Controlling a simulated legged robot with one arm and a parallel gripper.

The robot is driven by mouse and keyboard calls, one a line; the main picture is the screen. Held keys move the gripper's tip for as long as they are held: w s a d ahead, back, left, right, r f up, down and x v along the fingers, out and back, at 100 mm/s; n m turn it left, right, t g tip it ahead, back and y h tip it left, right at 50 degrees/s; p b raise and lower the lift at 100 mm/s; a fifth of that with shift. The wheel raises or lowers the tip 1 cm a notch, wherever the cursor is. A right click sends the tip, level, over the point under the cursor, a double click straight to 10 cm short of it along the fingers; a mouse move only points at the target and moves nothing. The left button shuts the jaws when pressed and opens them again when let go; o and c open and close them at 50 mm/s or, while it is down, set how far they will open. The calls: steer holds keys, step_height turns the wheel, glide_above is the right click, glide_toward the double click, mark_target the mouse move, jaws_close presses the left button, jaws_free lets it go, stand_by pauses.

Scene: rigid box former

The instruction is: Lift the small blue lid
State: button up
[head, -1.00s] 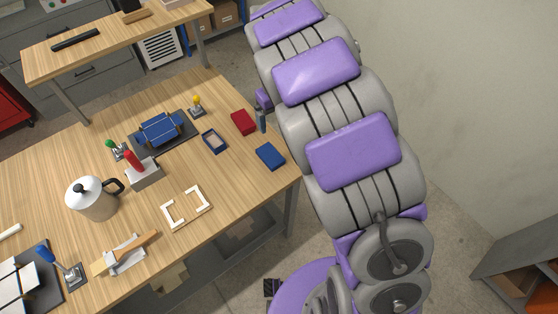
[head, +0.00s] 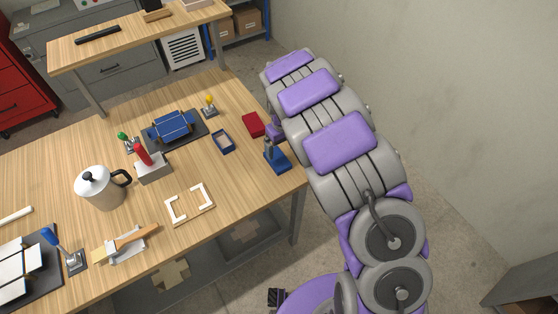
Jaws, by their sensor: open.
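The small blue lid (head: 281,165) lies flat near the right corner of the wooden table. My gripper (head: 271,152) points down at the lid's far-left part and hides some of it. The gripper is open, but its fingers are small and partly merge with the lid, so contact cannot be told. A small open blue box (head: 222,142) with a pale inside sits on the table to the left of the lid.
A red block (head: 253,124) lies just behind my gripper. A blue fixture (head: 171,126) on a dark plate, a red-handled clamp (head: 150,166), a white kettle (head: 102,187) and a pale frame (head: 190,204) stand further left. The table's right edge is close to the lid.

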mark_target(278, 158)
steer(key=shift+f, duration=0.65)
steer(key=f, duration=0.1)
steer(key=a+f+b, duration=0.1)
steer(key=f, duration=0.1)
steer(key=a+f, duration=0.1)
steer(key=f, duration=0.1)
steer(key=shift+w+a+f, duration=0.2)
steer(key=shift+w, duration=0.2)
steer(key=shift+d+f, duration=0.15)
steer(key=shift+d, duration=0.55)
steer(key=shift+a, duration=0.1)
steer(key=shift+c, duration=1.4)
steer(key=shift+a, duration=0.6)
steer(key=c, duration=0.4)
steer(key=shift+d, duration=0.15)
steer(key=c, duration=0.3)
steer(key=shift+d, duration=0.35)
steer(key=shift+c, duration=0.7)
